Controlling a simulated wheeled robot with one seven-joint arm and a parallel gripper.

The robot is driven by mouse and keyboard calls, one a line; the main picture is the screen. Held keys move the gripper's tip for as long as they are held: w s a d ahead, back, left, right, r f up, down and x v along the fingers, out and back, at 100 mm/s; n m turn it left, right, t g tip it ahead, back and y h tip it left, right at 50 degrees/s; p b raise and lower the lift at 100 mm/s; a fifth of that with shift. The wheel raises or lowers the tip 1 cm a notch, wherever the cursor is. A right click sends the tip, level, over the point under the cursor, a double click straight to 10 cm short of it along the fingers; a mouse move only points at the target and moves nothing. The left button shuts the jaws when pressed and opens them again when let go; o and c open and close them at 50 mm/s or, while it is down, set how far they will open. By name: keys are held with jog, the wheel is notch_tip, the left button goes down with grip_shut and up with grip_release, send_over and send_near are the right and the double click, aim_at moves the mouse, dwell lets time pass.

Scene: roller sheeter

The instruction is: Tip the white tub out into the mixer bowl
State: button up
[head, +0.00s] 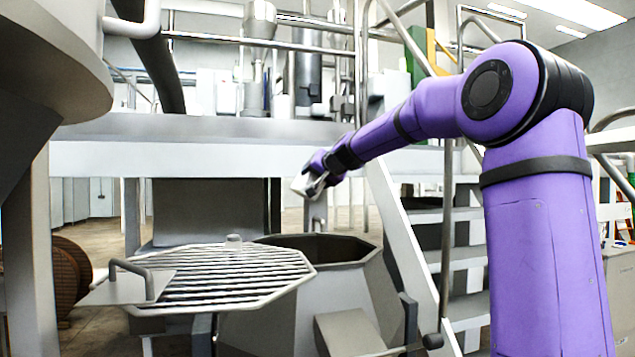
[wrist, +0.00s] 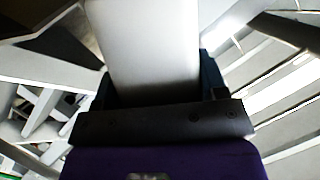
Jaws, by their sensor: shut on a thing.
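The white tub (wrist: 145,45) fills the upper middle of the wrist view, between the dark fingers of my gripper (wrist: 155,88). In the head view my gripper (head: 313,182) is shut on the tub (head: 300,185), which shows only as a small pale shape at its tip. The mixer bowl (head: 350,290) is a grey faceted vessel with a dark open mouth below my gripper. The tub is above the bowl's rim level and apart from it. The tub's contents and the bowl's inside are hidden.
A slatted grate (head: 230,275) with a handle lies left of the bowl's mouth, partly in front of it. A large grey hopper (head: 45,60) hangs at the upper left. White stairs (head: 465,260) rise to the right of the bowl. A platform beam (head: 230,160) runs behind.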

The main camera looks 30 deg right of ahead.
jog(key=shift+w+a+r+n+g+h, duration=0.1)
jog(key=shift+a+r+n+g+h, duration=0.15)
jog(key=shift+r+n+h, duration=0.4)
jog(key=shift+a+r+n+g+h, duration=0.2)
jog(key=shift+r+n+h, duration=0.1)
jog(key=shift+r+n, duration=0.7)
jog(key=shift+w+a+r+n+g+h, duration=0.2)
jog(key=shift+r+n+h, duration=0.25)
jog(key=shift+r+n, duration=0.35)
jog(key=shift+s+r, duration=0.1)
jog(key=shift+s, duration=0.1)
